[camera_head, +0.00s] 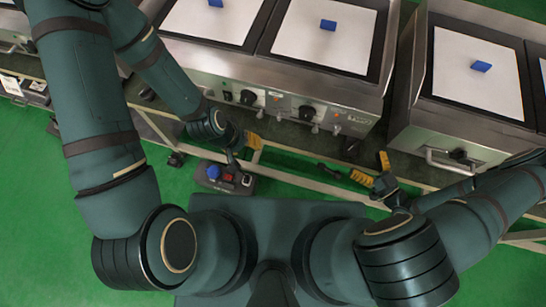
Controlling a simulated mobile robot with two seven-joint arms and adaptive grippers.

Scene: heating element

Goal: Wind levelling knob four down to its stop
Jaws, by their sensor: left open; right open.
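A steel twin-plate heating unit (285,88) stands on the bench ahead. Its front panel carries a black knob (248,97) on the left, another black knob (307,113) to the right and small silver fittings (337,130). I cannot tell which part is levelling knob four. My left gripper (249,158) is open with yellow fingertips, below the front panel's left half, apart from the knobs. Neither visibly holds anything.
A second heating unit (470,147) stands at the right, across a narrow gap. Blue blocks (328,25) lie on the white plates. A pale frame rail (310,183) crosses the green floor.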

